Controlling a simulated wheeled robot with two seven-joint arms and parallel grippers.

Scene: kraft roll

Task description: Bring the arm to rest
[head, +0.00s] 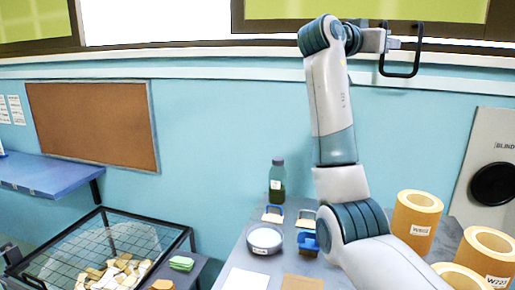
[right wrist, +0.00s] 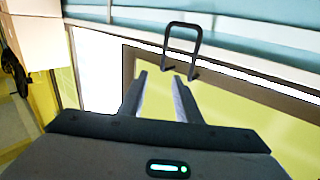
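My right arm rises over the right part of the table in the head view and bends at the top. My right gripper (head: 394,43) is held high in front of the wall, pointing right. In the right wrist view my right gripper (right wrist: 160,76) has its two fingers apart, with nothing visible between them. A black U-shaped loop (head: 416,50) is close to the fingertips; it also shows just beyond them in the right wrist view (right wrist: 183,25). I cannot tell what it is fixed to. My left gripper is not in the head view.
Tan kraft rolls (head: 416,222) stand at the table's right. A mesh-covered bin (head: 100,245) stands left. The air around the raised gripper looks clear, apart from the loop.

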